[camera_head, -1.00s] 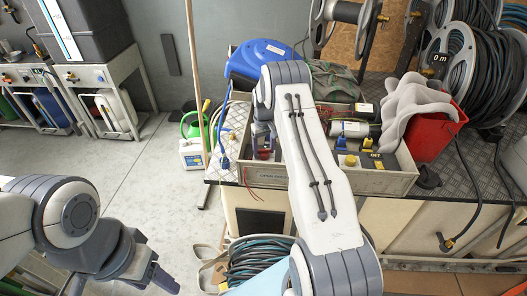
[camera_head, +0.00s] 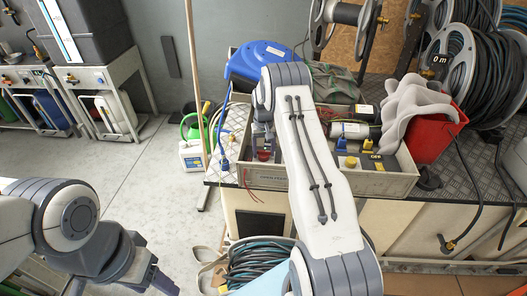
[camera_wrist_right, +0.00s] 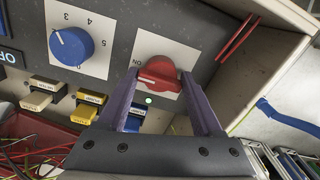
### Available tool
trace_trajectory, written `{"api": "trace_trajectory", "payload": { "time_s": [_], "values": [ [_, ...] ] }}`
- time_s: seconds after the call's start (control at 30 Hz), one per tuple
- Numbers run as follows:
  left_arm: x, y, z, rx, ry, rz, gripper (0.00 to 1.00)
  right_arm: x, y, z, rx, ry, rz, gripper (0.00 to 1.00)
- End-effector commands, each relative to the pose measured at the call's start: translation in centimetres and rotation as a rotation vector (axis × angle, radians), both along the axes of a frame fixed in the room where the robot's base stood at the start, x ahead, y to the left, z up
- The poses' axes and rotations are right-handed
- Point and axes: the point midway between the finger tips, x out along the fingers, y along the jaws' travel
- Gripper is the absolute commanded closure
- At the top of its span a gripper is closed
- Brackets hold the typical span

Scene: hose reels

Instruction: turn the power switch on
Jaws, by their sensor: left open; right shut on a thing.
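The power switch is a red rotary knob (camera_wrist_right: 160,74) on a white plate in the right wrist view. An "ON" label is printed beside it, and a small green lamp (camera_wrist_right: 148,100) below it looks lit. The knob's pale pointer line lies roughly crosswise, toward the left side of the plate. My right gripper (camera_wrist_right: 165,90) is shut on the knob, with a purple-grey finger at each side. In the head view my right gripper (camera_head: 262,148) is over the left end of the panel box, partly hidden by my arm. My left gripper (camera_head: 160,284) is low at the left, open and away from the box.
A blue dial (camera_wrist_right: 71,46) and several yellow, tan and black rockers sit beside the switch. The grey box (camera_head: 388,184) stands on the workbench with a blue hose reel (camera_head: 262,62) behind it. A red bin (camera_head: 430,135) is to its right.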

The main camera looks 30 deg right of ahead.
Motion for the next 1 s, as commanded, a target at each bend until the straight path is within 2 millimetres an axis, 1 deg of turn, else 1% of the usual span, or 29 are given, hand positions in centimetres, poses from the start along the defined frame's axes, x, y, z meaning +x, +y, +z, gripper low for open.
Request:
{"api": "trace_trajectory", "payload": {
  "time_s": [0.03, 0.07, 0.37, 0.47, 0.57, 0.8, 0.9, 1.0],
  "values": [
    [0.0, 0.0, 0.0, 0.0, 0.0, 0.0, 0.4, 0.0, 0.0, 0.1, 0.001, 0.0, -0.004, 0.25],
    [0.0, 0.0, 0.0, 0.0, 0.0, 0.0, 0.4, 0.0, 0.0, 0.1, 0.001, 0.0, -0.004, 0.19],
    [0.0, 0.0, 0.0, 0.0, 0.0, 0.0, 0.4, 0.0, 0.0, 0.1, 0.001, -0.001, -0.001, 0.19],
    [0.0, 0.0, -0.1, 0.0, 0.0, 0.0, 0.4, 0.1, 0.0, 0.7, 0.0, -0.002, -0.001, 0.19],
    [0.0, 0.0, -0.4, 0.0, 0.0, 0.0, 0.4, 0.1, 0.0, 2.1, -0.001, -0.004, -0.001, 0.19],
    [0.0, 0.0, -0.9, 0.0, 0.0, 0.0, 0.4, 0.1, -0.1, 6.9, -0.001, -0.005, -0.002, 0.19],
    [0.0, 0.0, -1.0, 0.0, 0.0, 0.0, 0.4, 0.1, 0.0, 8.6, -0.001, -0.004, -0.002, 0.19],
    [0.0, 0.0, -1.1, 0.0, 0.0, 0.0, 0.4, 0.1, -0.1, 9.7, 0.0, -0.003, -0.002, 0.19]
  ]
}}
